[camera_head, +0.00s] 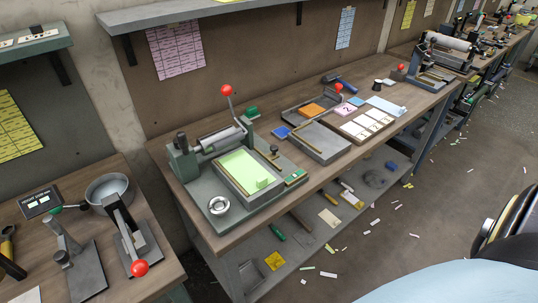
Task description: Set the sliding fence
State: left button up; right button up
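A grey-green roller press (208,150) stands on the wooden bench in the left middle of the head view, with a red-knobbed lever (227,91) upright behind it. Its bed holds a light green sheet (240,168) in a grey frame. I cannot tell which part is the sliding fence. Neither gripper is in view.
A grey plate (322,143), a card tray (366,124) and an orange block (312,110) lie to the right. A lower shelf (310,222) holds loose tools. A second bench (158,205) is at left. The floor at right has scattered scraps.

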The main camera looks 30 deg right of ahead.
aim_at(270, 157)
jog(key=k, duration=1.25)
jog(key=z, duration=0.7)
jog(key=i, duration=0.45)
jog(key=z, duration=0.75)
jog(key=i, duration=0.8)
jog(key=u, duration=0.8)
jog(key=i, duration=0.6)
jog(key=u, duration=0.75)
